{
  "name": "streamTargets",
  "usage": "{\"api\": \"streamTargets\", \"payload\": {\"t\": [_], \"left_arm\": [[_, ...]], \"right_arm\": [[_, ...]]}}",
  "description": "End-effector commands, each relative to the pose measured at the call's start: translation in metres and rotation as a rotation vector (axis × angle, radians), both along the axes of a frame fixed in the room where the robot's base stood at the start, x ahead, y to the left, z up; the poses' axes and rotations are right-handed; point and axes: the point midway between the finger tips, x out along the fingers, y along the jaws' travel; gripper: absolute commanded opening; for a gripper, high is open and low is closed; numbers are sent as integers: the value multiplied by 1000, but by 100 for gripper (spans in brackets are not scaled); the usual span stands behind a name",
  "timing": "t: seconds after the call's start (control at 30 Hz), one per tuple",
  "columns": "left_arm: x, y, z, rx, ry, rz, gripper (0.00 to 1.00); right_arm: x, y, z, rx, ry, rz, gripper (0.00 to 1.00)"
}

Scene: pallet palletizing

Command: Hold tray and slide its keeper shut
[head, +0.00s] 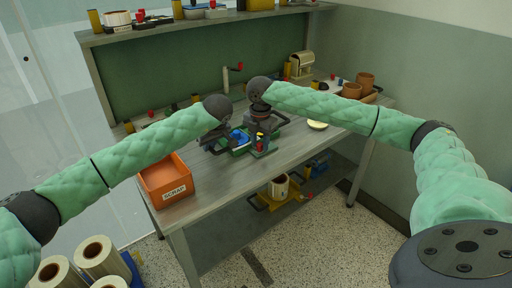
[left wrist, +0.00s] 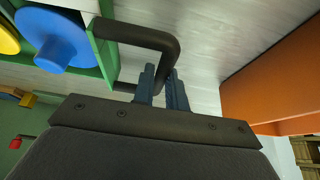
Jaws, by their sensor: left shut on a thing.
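The green tray (head: 236,151) lies on the grey workbench with blue and yellow round parts in it. In the left wrist view, the tray's green edge (left wrist: 108,55) is at the upper left, with a blue disc (left wrist: 55,40) and part of a yellow one. A black bent handle (left wrist: 135,34) sticks out from the tray. My left gripper (left wrist: 163,78) is shut on this handle; it also shows in the head view (head: 216,142) at the tray's left end. My right gripper (head: 261,122) is above the tray's right part, by a red-and-yellow piece (head: 260,142). Its fingers are unclear, and I cannot make out the keeper.
An orange scrap bin (head: 166,180) stands left of the tray at the bench edge. A pale yellow dish (head: 317,125) and brown pots (head: 365,80) are to the right. A shelf above the back panel carries several items. Some bare bench lies in front of the tray.

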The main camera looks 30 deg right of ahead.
Motion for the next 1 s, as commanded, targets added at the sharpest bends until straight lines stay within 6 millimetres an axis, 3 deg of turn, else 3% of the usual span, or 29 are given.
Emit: {"api": "streamTargets", "payload": {"t": [0.13, 0.33, 1.0], "left_arm": [[0, 1, -1, 1, 0, 0, 0], [0, 1, -1, 1, 0, 0, 0], [0, 1, -1, 2, 1, 1, 0]], "right_arm": [[0, 0, 0, 0, 0, 0, 35], [0, 0, 0, 0, 0, 0, 1], [1, -17, 0, -1, 1, -2, 0]]}}
